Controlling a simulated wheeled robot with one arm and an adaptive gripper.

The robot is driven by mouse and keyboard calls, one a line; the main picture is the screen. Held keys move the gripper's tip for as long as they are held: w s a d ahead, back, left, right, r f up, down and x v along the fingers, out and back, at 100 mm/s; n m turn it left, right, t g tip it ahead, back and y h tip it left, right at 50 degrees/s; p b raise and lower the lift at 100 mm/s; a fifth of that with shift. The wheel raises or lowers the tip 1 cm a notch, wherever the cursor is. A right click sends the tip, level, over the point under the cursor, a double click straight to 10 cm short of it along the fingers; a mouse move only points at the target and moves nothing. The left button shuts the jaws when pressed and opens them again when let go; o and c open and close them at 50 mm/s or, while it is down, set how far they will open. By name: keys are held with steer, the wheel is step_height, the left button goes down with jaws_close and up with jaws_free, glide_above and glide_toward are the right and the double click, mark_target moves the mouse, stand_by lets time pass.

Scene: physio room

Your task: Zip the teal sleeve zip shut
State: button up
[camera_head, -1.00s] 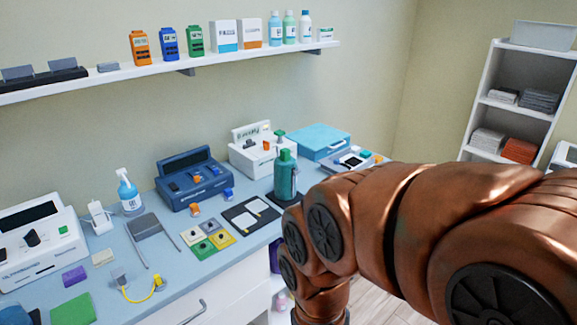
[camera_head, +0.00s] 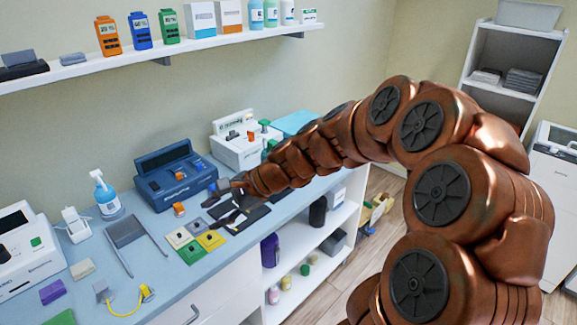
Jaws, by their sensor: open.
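A teal bottle-shaped thing with a green top (camera_head: 267,151) stands at the back of the bench; my arm hides most of it. I take it for the teal sleeve, but its zip and pull cannot be made out. My gripper (camera_head: 212,214) is open, its dark fingers pointing left over the bench. It is in front of the teal thing and to its left, near a black mat (camera_head: 254,214). Nothing shows between the fingers.
A blue case (camera_head: 178,183) and a white box (camera_head: 236,152) stand behind my gripper. Green, yellow and pale square pads (camera_head: 191,252) lie just below it. A grey frame (camera_head: 126,233) and spray bottle (camera_head: 107,199) are left. A wall shelf (camera_head: 120,68) runs above.

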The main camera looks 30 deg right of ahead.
steer(key=w+d+m+t+h, duration=0.1)
steer(key=w+d+m+t, duration=0.1)
steer(key=w+d+m, duration=0.35)
steer(key=w+d+m+t, duration=0.3)
steer(key=d, duration=0.6)
steer(key=w+d+f+m+t+h, duration=0.1)
steer(key=d+f+m+h, duration=0.15)
steer(key=d+m, duration=0.45)
steer(key=w+d+f+m+t+h, duration=0.1)
steer(key=d+f+m+h, duration=0.15)
steer(key=d, duration=0.75)
steer(key=p+x, duration=0.1)
steer(key=x, duration=0.6)
steer(key=shift+f+p, duration=0.2)
steer(key=shift+p, duration=0.2)
steer(key=shift+a, duration=0.1)
steer(key=shift+c, duration=0.2)
jaws_close()
